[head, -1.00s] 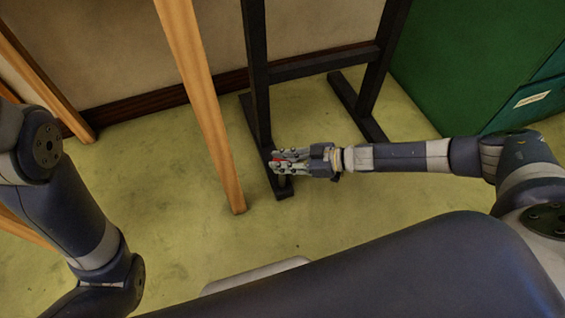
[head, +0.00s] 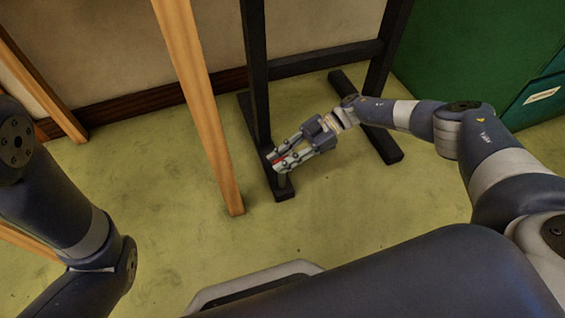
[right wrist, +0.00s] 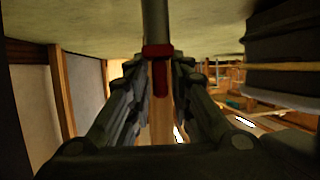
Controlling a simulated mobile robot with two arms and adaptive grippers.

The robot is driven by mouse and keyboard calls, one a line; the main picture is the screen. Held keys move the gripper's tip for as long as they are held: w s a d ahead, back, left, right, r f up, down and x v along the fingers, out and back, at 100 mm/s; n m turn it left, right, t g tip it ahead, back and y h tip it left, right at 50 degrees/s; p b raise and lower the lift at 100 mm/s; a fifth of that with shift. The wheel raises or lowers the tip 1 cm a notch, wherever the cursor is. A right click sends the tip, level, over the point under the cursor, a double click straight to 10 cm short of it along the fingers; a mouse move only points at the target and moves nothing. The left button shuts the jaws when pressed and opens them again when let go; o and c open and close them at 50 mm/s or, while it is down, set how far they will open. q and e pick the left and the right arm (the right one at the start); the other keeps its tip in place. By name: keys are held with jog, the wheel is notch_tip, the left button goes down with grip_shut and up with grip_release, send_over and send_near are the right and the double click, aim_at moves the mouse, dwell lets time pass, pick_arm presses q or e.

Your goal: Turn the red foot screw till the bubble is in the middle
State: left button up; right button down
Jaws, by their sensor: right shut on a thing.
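The red foot screw (head: 277,158) is at the front end of the dark frame's left foot (head: 284,194), low by the floor. My right gripper (head: 280,161) is shut on the red foot screw, its arm reaching in from the right. In the right wrist view the red screw (right wrist: 158,52) has a collar and a bar, and it sits between the two fingers (right wrist: 160,85) at the end of a grey rod (right wrist: 154,22). No bubble shows in either view. My left gripper is out of view; only my left arm shows at the left.
A wooden leg (head: 205,120) stands just left of the dark frame (head: 257,75). A second foot (head: 380,140) of the frame lies to the right. A green cabinet (head: 470,50) stands at the back right. Open floor (head: 350,215) lies in front.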

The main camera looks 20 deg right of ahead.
jog(key=shift+s+a+r, duration=0.1)
jog(key=shift+a, duration=0.15)
dwell(0.3)
jog(key=c, duration=1.7)
grip_release()
jog(key=shift+d, duration=0.15)
jog(key=shift+d+r, duration=0.1)
jog(key=shift+d, duration=0.2)
jog(key=v, duration=1.1)
jog(key=shift+w, duration=0.3)
